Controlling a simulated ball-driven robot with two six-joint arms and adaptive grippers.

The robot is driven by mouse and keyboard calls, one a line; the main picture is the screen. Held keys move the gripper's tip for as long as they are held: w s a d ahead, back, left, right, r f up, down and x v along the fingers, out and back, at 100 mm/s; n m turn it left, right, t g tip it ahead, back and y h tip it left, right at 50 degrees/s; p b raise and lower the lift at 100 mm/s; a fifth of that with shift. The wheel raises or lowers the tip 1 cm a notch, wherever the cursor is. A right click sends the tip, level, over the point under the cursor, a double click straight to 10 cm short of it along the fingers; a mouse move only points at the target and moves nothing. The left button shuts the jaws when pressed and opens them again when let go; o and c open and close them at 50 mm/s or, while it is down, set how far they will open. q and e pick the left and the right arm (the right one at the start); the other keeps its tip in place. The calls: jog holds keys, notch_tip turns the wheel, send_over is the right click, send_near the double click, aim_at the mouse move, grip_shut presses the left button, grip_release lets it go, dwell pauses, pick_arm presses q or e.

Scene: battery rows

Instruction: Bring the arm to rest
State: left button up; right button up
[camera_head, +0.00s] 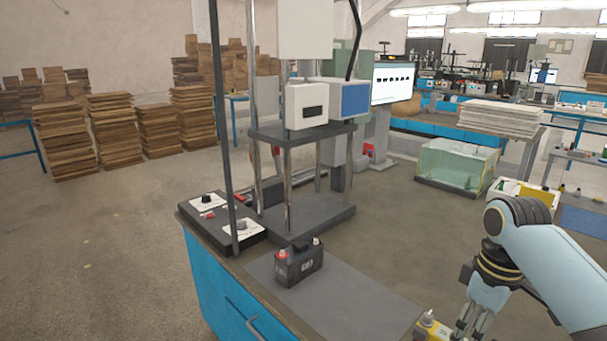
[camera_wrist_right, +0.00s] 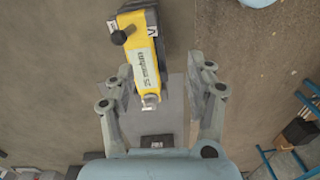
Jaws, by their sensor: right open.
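My right arm comes in from the right in the head view. Its gripper (camera_head: 468,328) points down beside the workbench's right side and is partly cut off by the bottom edge. In the right wrist view the gripper (camera_wrist_right: 160,72) is open, its fingers spread wide with nothing held. A yellow device (camera_wrist_right: 142,62) with a black knob shows between and beyond the fingers, apart from them. Part of it also shows in the head view (camera_head: 430,326), just left of the gripper. My left gripper is not in view.
A glass tank (camera_head: 457,166) is on the floor further back.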

jog(key=s+a+r+m+t+h, duration=0.1)
jog(key=s+a+r+m+t, duration=0.15)
jog(key=s, duration=0.95)
jog(key=s+a+r+m+t, duration=0.15)
jog(key=s+r+m, duration=0.25)
jog(key=s, duration=0.7)
jog(key=s+d+f+g+b, duration=0.15)
jog(key=f+b, duration=0.25)
jog(key=f, duration=1.4)
jog(key=s+d+f+b, duration=0.15)
jog(key=f+b, duration=0.25)
jog(key=f, duration=1.4)
jog(key=s+f+g+b, duration=0.1)
jog(key=s+f+b, duration=0.5)
jog(key=s+f, duration=1.1)
notch_tip(320, 180, down, 4)
jog(key=shift+s+d+r, duration=0.2)
jog(key=shift+s+d, duration=0.15)
jog(key=shift+d, duration=0.1)
jog(key=shift+g, duration=0.25)
